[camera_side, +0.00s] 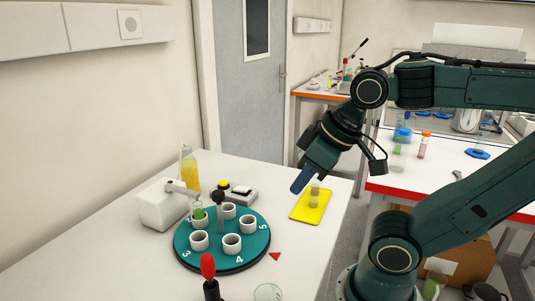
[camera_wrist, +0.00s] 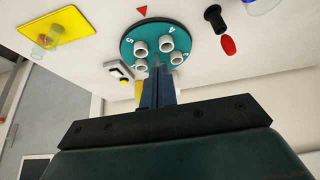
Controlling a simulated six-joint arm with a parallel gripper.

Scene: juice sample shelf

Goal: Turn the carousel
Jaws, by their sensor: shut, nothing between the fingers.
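The carousel (camera_side: 214,261) is a round teal disc on the white table, with several white cups, printed numbers and a dark central post (camera_side: 220,198). A vial with green contents (camera_side: 198,212) stands in the cup at the back left, under the dispenser spout. A red triangle (camera_side: 275,255) on the table points at the disc's edge between numbers 4 and 5. My gripper (camera_side: 299,186) is shut and empty, in the air to the right of the carousel, near the yellow mat. In the wrist view the carousel (camera_wrist: 150,29) lies beyond my fingertips (camera_wrist: 158,78).
A yellow mat (camera_side: 304,213) carries a clear vial (camera_side: 314,192). A white dispenser box (camera_side: 162,206), a yellow bottle (camera_side: 190,167) and a button box (camera_side: 241,193) stand behind the carousel. A red-topped black object (camera_side: 208,268) and a glass dish (camera_side: 268,292) are in front.

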